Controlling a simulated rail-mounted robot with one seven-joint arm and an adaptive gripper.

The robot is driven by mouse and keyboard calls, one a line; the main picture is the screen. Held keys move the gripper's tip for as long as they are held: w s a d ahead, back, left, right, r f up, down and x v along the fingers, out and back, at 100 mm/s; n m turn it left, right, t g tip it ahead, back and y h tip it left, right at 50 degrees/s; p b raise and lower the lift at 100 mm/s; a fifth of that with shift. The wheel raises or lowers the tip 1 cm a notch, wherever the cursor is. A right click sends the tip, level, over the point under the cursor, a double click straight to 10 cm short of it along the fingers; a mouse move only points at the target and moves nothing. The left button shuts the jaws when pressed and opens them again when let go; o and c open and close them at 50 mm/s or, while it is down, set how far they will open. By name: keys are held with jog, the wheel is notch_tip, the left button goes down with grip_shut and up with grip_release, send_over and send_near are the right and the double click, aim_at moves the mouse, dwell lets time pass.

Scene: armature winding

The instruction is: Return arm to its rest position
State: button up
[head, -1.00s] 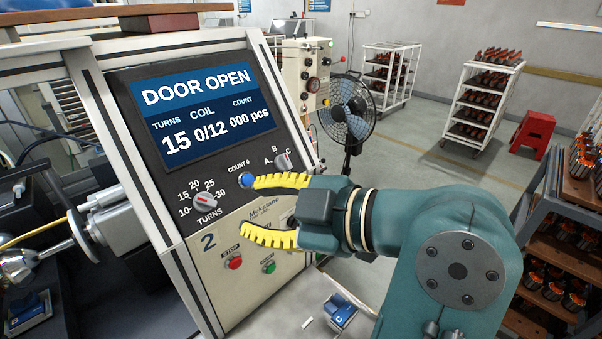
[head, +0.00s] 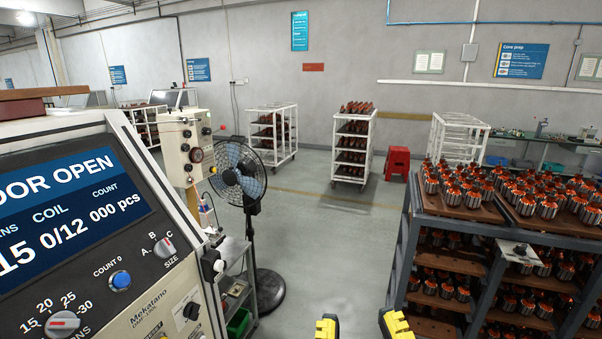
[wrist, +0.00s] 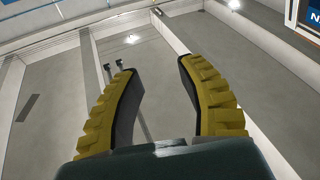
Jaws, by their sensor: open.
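My gripper (head: 360,328) shows only as two yellow fingertips at the bottom edge of the head view. They are apart with nothing between them. In the wrist view my gripper (wrist: 152,74) has both yellow ribbed fingers spread, with dark inner pads and an empty gap. Behind them are the ceiling and upper walls, so the fingers point upward. The rest of my arm is hidden below the head view. The winding machine's control panel (head: 150,285) stands at the left, clear of the gripper, its screen (head: 65,215) reading "DOOR OPEN".
A rack of armatures (head: 403,255) stands close at the right. A black pedestal fan (head: 239,175) and a control box (head: 188,150) stand behind the panel. White carts (head: 352,148) and a red stool (head: 397,162) are farther back. The middle floor (head: 330,235) is open.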

notch_tip(320, 180, up, 21)
jog(key=s+d+m+t+p, duration=0.1)
jog(key=m+p, duration=0.1)
jog(key=p, duration=1.7)
jog(key=shift+r+m+h, duration=0.15)
jog(key=shift+m+h, duration=0.15)
jog(key=shift+h, duration=0.1)
